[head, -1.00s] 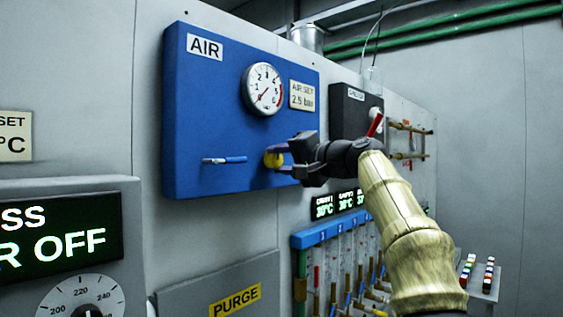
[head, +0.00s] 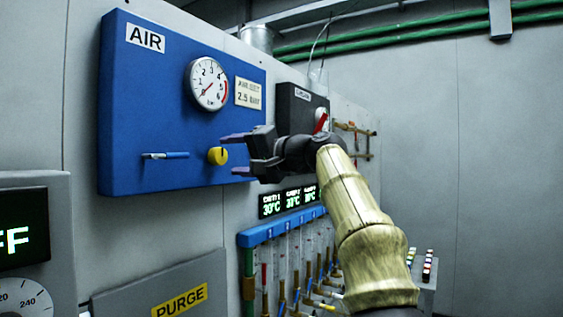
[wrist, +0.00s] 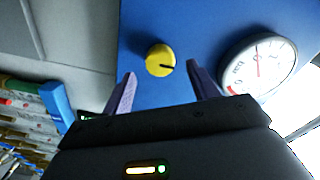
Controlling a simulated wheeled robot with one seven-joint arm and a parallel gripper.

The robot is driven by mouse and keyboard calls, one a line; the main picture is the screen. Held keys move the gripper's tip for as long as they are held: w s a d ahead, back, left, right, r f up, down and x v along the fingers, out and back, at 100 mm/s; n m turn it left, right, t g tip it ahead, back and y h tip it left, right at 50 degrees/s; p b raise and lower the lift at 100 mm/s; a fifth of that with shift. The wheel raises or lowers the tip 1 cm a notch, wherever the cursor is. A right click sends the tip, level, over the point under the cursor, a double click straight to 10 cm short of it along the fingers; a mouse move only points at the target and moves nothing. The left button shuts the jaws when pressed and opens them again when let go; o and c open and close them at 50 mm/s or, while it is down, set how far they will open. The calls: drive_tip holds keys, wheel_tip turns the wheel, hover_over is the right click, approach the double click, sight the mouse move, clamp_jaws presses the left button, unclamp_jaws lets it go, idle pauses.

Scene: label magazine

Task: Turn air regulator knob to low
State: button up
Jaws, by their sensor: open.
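The yellow air regulator knob (head: 217,156) is on the blue AIR panel (head: 125,95), below the round gauge (head: 208,84) and right of a blue-handled lever (head: 166,155). In the wrist view the knob (wrist: 160,60) carries a dark pointer line, and the gauge (wrist: 260,65) shows at its right. My gripper (head: 230,156) is open and empty. Its two fingers point toward the panel, and in the wrist view the knob appears beyond and between the fingertips, apart from them. The gauge needle points to the lower left in the head view.
A label reading 2.5 bar (head: 248,93) is beside the gauge. A dark box (head: 293,105) with a red handle is right of the panel. Temperature displays (head: 288,201) and a blue rail (head: 280,227) with tubes are below. A PURGE box (head: 165,290) is lower left.

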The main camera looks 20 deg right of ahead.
drive_tip(key=b+v, duration=0.3)
drive_tip(key=v, duration=1.1)
drive_tip(key=shift+b, duration=0.3)
drive_tip(key=shift+w, duration=0.1)
drive_tip(key=w+a+f+m+g+h+p, duration=0.1)
drive_tip(key=w+f+h, duration=0.1)
drive_tip(key=w+f, duration=0.35)
drive_tip(key=w+a+f+m+g+h+p, duration=0.1)
drive_tip(key=w+f+m+g+h+p, duration=0.15)
drive_tip(key=f, duration=0.65)
wheel_tip(320, 180, down, 15)
drive_tip(key=a+n+g+h+p, duration=0.1)
drive_tip(key=a+g+h, duration=0.1)
drive_tip(key=a, duration=0.1)
drive_tip(key=s+a+f+n+g+h+p, duration=0.2)
drive_tip(key=s+f+n+g, duration=0.1)
drive_tip(key=s+f, duration=0.8)
drive_tip(key=s+a+f+n+g+h+p, duration=0.1)
drive_tip(key=s+a+f+n+g+p, duration=0.2)
drive_tip(key=s+f, duration=0.9)
drive_tip(key=shift+a+f+n+h, duration=0.2)
drive_tip(key=shift+f+n+h, duration=0.15)
drive_tip(key=shift+f+n, duration=0.6)
drive_tip(key=shift+s+g, duration=0.1)
drive_tip(key=shift+g, duration=0.15)
